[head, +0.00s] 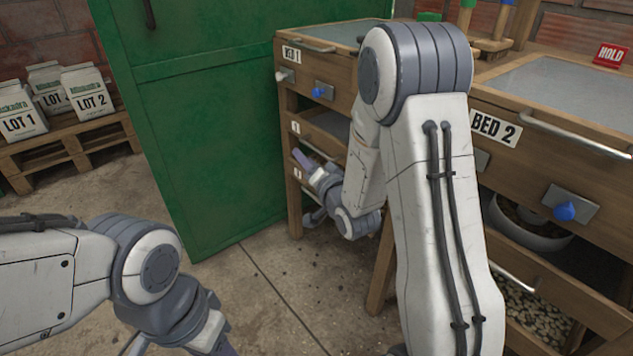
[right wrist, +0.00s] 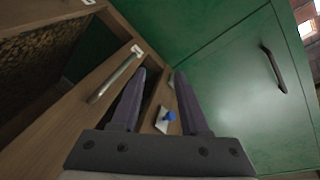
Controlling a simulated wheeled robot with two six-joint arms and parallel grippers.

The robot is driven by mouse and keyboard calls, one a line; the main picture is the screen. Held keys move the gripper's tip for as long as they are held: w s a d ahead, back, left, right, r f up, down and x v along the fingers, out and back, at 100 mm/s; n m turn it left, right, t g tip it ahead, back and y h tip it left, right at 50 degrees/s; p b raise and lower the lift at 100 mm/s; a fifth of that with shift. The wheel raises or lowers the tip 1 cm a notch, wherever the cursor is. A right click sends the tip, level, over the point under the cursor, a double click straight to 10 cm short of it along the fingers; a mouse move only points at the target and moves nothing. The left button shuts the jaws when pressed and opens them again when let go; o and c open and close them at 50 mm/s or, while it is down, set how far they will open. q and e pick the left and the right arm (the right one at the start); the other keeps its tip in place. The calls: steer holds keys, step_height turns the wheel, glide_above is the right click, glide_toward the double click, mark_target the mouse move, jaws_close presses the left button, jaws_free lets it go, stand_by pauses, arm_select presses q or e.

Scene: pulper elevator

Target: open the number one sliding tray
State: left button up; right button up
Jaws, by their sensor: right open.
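The number one sliding tray (head: 325,130) is in the wooden BED 1 unit, its front marked with a small "1" label (head: 296,127). A metal bar handle (head: 318,149) runs near it, and my right arm hides part of the front. My right gripper (head: 304,172) is close in front of the unit. In the right wrist view the right gripper (right wrist: 160,75) is open, and a bar handle (right wrist: 115,75) lies left of its fingers, not between them. My left gripper (head: 222,346) is at the bottom edge, mostly cut off.
A green cabinet (head: 215,120) stands just left of the unit. A blue knob (head: 319,92) sits on the upper front; a blue knob also shows in the wrist view (right wrist: 168,116). The BED 2 unit (head: 540,150) is at right. LOT sacks (head: 85,92) stand on a pallet at left.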

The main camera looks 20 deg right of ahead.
mark_target(318, 151)
steer(key=d+f+m+t+h+b, duration=0.1)
steer(key=d+f+m+t+b, duration=0.2)
steer(key=d+f+b, duration=0.3)
arm_select(q)
step_height(318, 151, down, 11)
steer(key=b, duration=0.2)
steer(key=shift+b, duration=0.3)
arm_select(e)
steer(key=w, duration=0.3)
steer(key=w+r, duration=0.1)
steer(key=w, duration=0.2)
steer(key=w+r, duration=0.1)
steer(key=w, duration=0.2)
arm_select(q)
steer(key=shift+f, duration=0.1)
arm_select(e)
jaws_close()
